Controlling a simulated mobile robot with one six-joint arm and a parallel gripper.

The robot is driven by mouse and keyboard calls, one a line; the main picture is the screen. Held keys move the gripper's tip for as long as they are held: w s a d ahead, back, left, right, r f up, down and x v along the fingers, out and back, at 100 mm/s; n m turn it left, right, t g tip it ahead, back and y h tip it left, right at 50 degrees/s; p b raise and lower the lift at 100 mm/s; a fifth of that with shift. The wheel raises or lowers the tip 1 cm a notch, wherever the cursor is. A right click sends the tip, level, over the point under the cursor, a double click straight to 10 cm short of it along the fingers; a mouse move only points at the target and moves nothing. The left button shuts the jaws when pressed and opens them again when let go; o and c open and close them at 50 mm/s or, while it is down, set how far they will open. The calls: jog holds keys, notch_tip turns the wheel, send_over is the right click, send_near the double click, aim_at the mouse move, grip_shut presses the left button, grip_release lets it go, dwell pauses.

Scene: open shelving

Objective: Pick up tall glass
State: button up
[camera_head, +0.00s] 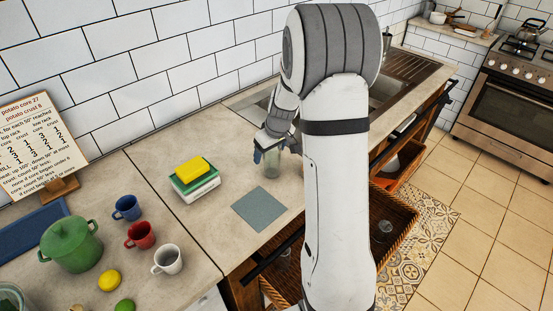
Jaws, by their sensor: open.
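A tall clear glass (271,165) stands upright on the counter, just behind and left of my arm. My gripper (274,147) is at the height of the glass's upper part. Its fingers seem spread about the glass's rim, but I cannot tell whether they touch it. The right side of the gripper is partly hidden by my arm.
A blue-grey square mat (259,209) lies in front of the glass. A yellow sponge (193,169) rests on stacked boxes (196,188) to the left. Blue (127,207), red (140,235) and white (168,259) mugs and a green pot (70,245) stand further left. The sink (388,88) is behind my arm.

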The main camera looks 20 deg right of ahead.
jog(key=shift+c, duration=0.6)
jog(key=c, duration=1.1)
